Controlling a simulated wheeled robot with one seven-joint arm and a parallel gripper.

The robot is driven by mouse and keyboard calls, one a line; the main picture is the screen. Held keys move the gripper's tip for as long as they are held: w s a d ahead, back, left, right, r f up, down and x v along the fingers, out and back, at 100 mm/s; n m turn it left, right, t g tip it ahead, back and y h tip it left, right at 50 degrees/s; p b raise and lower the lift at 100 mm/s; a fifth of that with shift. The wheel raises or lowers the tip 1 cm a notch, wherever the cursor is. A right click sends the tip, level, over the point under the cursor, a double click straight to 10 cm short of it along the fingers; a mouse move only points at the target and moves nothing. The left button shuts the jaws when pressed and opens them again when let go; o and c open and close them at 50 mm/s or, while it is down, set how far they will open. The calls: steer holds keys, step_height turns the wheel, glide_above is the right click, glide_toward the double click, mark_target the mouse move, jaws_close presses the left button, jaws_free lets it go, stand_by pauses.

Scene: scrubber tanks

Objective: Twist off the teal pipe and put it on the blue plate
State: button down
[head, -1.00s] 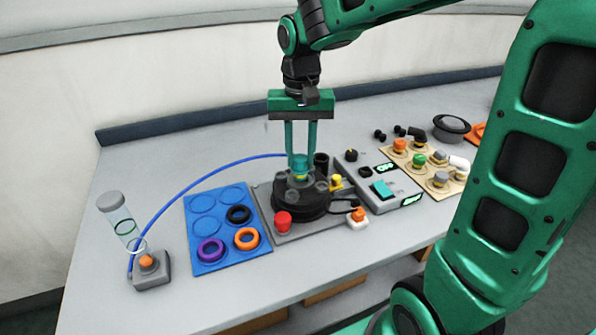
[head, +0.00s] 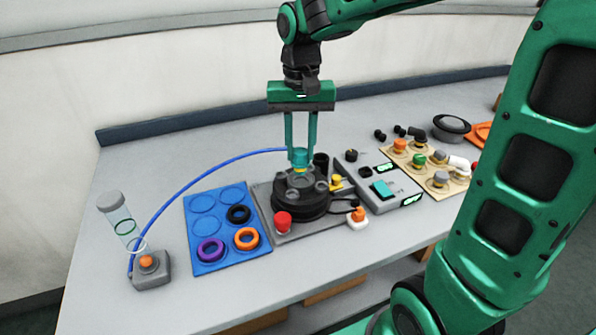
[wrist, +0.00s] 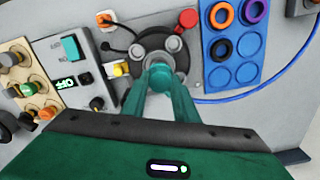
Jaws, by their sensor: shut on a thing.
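The teal pipe (head: 300,158) is above the middle of the round black fixture (head: 299,203) in the head view. My gripper (head: 300,150) points straight down and is shut on the pipe from both sides. In the wrist view the pipe (wrist: 161,77) sits between my fingertips (wrist: 160,84). A yellow band shows just under the pipe; I cannot tell whether they touch. The blue plate (head: 221,219) lies left of the fixture, with several ring outlines. It also shows at upper right in the wrist view (wrist: 235,52).
A black ring (head: 239,214), an orange ring (head: 246,238) and a purple ring (head: 210,250) lie on the plate. A red knob (head: 283,221) stands in front of the fixture. A blue hose (head: 200,183) arches behind the plate. A grey control box (head: 378,182) stands right.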

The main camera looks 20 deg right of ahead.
mark_target(300, 151)
steer(key=shift+r, duration=1.9)
